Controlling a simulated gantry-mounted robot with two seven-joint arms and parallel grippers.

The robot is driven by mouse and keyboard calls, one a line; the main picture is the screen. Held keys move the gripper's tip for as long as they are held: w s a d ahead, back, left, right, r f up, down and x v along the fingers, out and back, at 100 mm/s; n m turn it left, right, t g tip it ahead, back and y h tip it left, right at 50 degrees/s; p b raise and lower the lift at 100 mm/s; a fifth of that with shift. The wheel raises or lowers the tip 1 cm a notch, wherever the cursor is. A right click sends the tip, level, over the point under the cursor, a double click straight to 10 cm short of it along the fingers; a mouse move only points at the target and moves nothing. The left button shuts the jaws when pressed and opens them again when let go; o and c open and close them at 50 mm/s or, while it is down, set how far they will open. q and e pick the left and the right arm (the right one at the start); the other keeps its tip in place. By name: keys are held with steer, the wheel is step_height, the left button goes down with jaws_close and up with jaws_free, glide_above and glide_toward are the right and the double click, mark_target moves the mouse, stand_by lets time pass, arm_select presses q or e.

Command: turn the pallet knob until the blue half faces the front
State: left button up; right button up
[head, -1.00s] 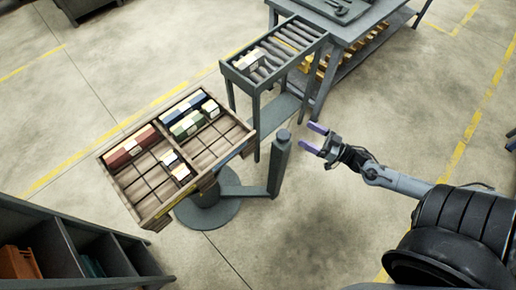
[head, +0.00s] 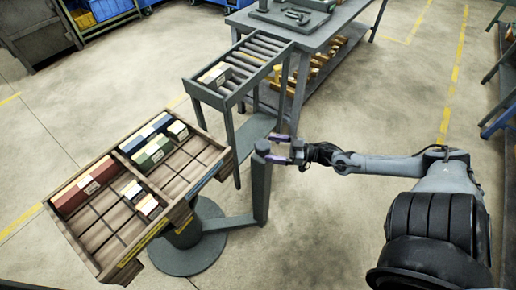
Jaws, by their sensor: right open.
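The wooden pallet (head: 100,259) is a shallow compartment tray on a round grey pedestal at lower left. A yellow strip (head: 146,243) runs along its lower side, and a bluish strip (head: 212,175) shows on its right side. A grey post with a knob (head: 262,146) on top stands right of the pallet, joined to the pedestal by a low arm. My right gripper (head: 279,150) is open, its purple fingers pointing left at the knob. The fingertips are very close to the knob; I cannot tell whether they touch. My left gripper is out of view.
The pallet holds red, blue, green and white boxes (head: 152,152). A roller conveyor (head: 245,65) with one box stands behind the post, beside a grey workbench (head: 335,30). The floor in front of the post is clear.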

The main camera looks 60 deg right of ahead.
mark_target(258, 146)
steer(key=shift+b+x, duration=0.95)
steer(key=shift+x, duration=2.1)
steer(key=c, duration=1)
